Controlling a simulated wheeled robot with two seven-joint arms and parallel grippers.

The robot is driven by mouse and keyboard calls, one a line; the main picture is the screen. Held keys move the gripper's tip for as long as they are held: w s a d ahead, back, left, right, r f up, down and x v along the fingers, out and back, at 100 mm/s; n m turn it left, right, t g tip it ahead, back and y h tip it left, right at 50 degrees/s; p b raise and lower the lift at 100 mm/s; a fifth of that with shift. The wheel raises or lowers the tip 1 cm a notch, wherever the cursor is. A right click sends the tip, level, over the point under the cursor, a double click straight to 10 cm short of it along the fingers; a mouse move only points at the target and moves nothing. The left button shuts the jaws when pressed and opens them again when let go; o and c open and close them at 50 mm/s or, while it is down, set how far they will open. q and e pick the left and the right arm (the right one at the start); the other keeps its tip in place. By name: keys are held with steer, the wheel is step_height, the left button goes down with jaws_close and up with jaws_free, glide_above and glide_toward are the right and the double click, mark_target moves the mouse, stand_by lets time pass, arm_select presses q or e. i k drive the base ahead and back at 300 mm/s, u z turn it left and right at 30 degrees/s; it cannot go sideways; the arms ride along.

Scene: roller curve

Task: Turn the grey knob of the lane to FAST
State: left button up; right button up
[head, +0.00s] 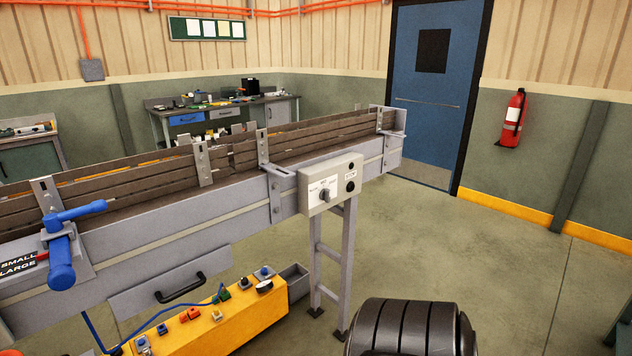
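The lane (230,220) is a long grey conveyor running from the near left to the back right. A pale grey control box (337,171) is fixed to its front side near the far end. The grey knob (324,195) is on the box's front, over a white label plate (319,188). The label's lettering is too small to read, and I cannot tell which mark the knob points at. Two dark round buttons or lamps (350,187) are to its right. Neither of my grippers is in view, and nothing touches the knob.
A blue lever (62,262) with a SMALL/LARGE label sticks out at the lane's near left. A yellow box (215,325) with switches and a blue cable lies below the lane. A grey leg (335,260) stands under the control box. The floor (470,240) to the right is clear.

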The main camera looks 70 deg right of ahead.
mark_target(325, 194)
steer(key=z, duration=2.25)
